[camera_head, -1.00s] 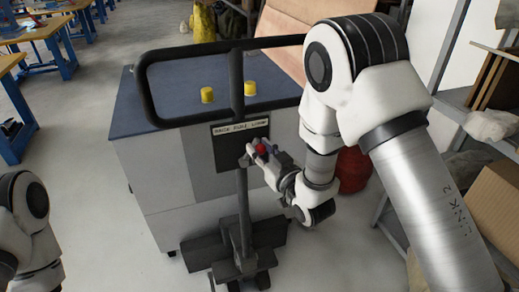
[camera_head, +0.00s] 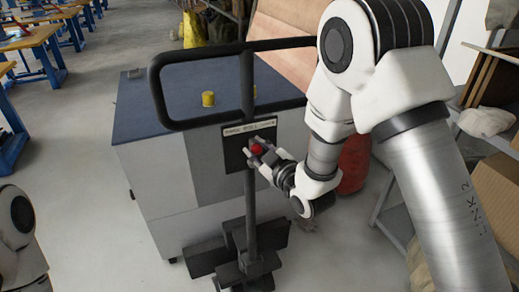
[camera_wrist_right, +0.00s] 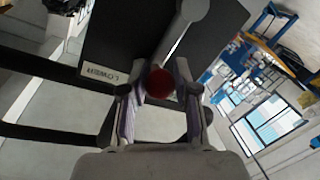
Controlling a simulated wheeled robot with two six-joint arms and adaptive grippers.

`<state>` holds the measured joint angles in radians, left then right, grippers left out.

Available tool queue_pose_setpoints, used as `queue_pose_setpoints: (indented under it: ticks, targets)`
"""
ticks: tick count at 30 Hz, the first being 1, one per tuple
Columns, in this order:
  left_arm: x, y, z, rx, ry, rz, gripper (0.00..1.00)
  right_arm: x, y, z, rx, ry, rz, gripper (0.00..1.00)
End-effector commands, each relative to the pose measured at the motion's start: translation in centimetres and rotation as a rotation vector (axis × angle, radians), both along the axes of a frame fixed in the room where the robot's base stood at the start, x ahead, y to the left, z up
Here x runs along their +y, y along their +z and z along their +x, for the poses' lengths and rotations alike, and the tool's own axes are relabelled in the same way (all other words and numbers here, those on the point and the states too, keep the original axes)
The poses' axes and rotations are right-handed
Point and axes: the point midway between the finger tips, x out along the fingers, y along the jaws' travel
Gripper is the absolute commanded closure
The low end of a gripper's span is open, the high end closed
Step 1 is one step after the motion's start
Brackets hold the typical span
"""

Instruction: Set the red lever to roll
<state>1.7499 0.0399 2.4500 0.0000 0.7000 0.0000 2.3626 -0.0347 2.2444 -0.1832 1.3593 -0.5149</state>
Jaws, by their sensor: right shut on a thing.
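The red lever's round red knob (camera_head: 257,149) stands in front of a dark plate on an upright post with a black loop handle (camera_head: 155,85). A pale label strip (camera_head: 249,129) sits above the knob; its words are too small to read surely. My right gripper (camera_head: 256,151) is shut on the red knob, coming from the right. In the right wrist view the knob (camera_wrist_right: 160,84) sits between the fingertips, with the lever's grey arm (camera_wrist_right: 183,40) behind it. The label there (camera_wrist_right: 102,74) seems to read LOWER, upside down. My left gripper is out of view.
A grey cabinet with a blue top (camera_head: 135,120) stands behind the handle, bearing a yellow cap (camera_head: 208,98). A dark wheeled base (camera_head: 210,255) is below the post. A red container (camera_head: 354,165) and shelving with boxes (camera_head: 495,190) are at right.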

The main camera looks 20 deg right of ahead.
Motion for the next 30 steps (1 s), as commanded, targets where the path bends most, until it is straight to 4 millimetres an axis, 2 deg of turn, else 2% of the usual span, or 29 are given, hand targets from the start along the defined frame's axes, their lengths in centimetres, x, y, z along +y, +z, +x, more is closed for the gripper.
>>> queue_pose_setpoints:
  ticks: [14,15,16,17,26,30]
  targets:
    - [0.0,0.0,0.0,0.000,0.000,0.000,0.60,0.1,0.2,0.1,-0.005,-0.003,-0.020,1.00]
    - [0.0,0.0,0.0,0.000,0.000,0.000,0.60,0.1,0.2,0.1,-0.005,-0.004,-0.019,0.60]
    - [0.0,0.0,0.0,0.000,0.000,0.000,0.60,0.1,0.2,0.1,-0.005,-0.004,-0.019,0.49]
    - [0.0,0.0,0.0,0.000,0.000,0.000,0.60,0.1,0.2,0.1,-0.005,-0.003,-0.019,0.45]
    - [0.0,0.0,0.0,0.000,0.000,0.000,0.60,0.1,0.1,-0.1,-0.003,-0.002,-0.019,0.45]
    - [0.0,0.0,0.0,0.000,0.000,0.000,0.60,-0.3,0.2,-1.6,-0.001,-0.003,-0.019,0.45]
